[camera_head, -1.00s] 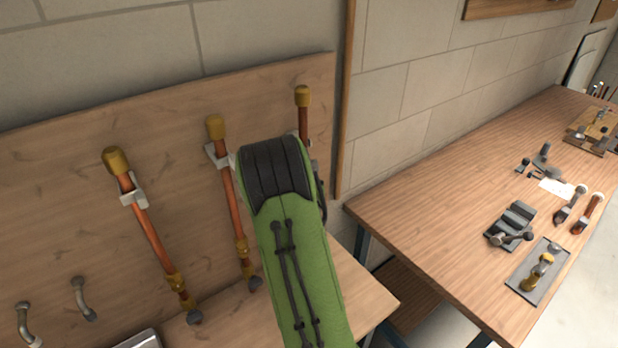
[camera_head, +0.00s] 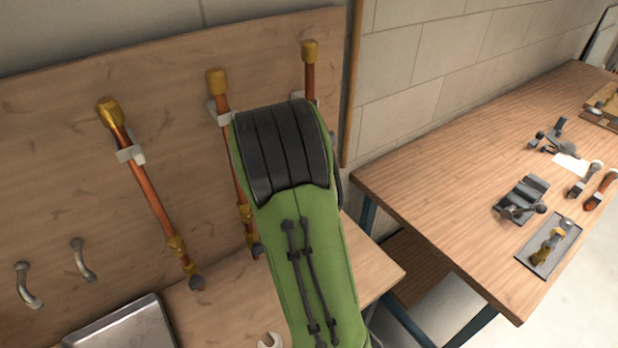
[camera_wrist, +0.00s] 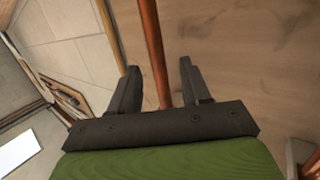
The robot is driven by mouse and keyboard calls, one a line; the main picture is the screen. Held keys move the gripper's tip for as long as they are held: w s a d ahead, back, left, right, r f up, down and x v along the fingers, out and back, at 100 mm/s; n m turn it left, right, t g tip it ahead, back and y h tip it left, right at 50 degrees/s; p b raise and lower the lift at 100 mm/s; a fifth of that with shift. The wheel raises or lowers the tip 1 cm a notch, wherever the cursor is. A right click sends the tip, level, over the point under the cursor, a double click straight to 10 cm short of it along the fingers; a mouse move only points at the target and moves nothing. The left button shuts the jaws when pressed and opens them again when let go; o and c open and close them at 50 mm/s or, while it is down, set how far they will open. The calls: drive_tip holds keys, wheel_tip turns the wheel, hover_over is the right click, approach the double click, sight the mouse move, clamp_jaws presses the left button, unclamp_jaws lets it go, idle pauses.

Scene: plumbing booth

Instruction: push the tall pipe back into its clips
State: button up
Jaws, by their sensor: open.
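Three upright copper pipes with brass caps stand against the wooden backboard in the head view: a left pipe (camera_head: 150,190), a middle pipe (camera_head: 238,180) and a right pipe (camera_head: 310,80). Pale clips show at their upper parts, such as the left clip (camera_head: 130,153). My green arm covers most of the right pipe. I cannot tell which pipe sits out of its clips. My gripper (camera_wrist: 158,70) is open in the wrist view, and a copper pipe (camera_wrist: 152,40) runs between its fingers. The fingers stand apart from it on both sides. In the head view my gripper is hidden behind my arm.
A metal tray (camera_head: 125,330) and a wrench end (camera_head: 270,341) lie on the bench below the board. Two bent pipes (camera_head: 83,260) hang at the left. A wooden table (camera_head: 440,190) with fittings stands at the right, its near-left part clear.

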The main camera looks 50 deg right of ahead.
drive_tip(key=b+v, duration=0.9)
drive_tip(key=shift+b, duration=0.3)
